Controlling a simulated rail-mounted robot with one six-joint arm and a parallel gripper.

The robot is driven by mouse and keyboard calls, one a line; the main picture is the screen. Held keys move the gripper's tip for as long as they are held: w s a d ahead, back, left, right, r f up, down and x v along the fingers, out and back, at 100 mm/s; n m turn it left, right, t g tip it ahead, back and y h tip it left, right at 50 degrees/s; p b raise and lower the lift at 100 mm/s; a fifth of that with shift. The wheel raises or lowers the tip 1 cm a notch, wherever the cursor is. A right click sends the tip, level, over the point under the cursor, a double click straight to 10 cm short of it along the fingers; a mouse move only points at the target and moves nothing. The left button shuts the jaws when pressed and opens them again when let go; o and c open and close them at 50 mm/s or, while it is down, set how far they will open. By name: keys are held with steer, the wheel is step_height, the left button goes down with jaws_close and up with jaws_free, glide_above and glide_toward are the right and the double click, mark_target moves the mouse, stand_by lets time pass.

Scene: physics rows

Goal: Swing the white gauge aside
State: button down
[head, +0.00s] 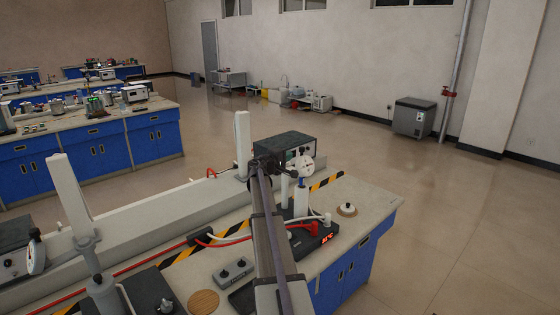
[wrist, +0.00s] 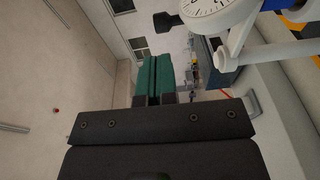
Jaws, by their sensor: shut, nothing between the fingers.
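The white gauge (head: 302,163) is a round dial with a pale face, beside a white post (head: 301,200) on the near bench. In the wrist view the gauge (wrist: 215,14) shows at the top, partly cut off, with a white arm and a black knob (wrist: 167,22) at its side. My gripper (wrist: 153,62) has green fingers pressed together with nothing between them. They are apart from the gauge in the wrist picture, below and left of it. In the head view my gripper is dark and small, left of the gauge; its fingertips are hard to make out.
A second white dial (head: 36,257) hangs near a tilted white upright at left. A dark box (head: 285,147) stands behind the gauge. Open floor lies right.

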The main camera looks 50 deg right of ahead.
mark_target(300, 150)
steer(key=d, duration=0.6)
steer(key=shift+w+d+f, duration=0.1)
steer(key=shift+d+f, duration=0.05)
steer(key=shift+d, duration=0.1)
steer(key=shift+t, duration=0.3)
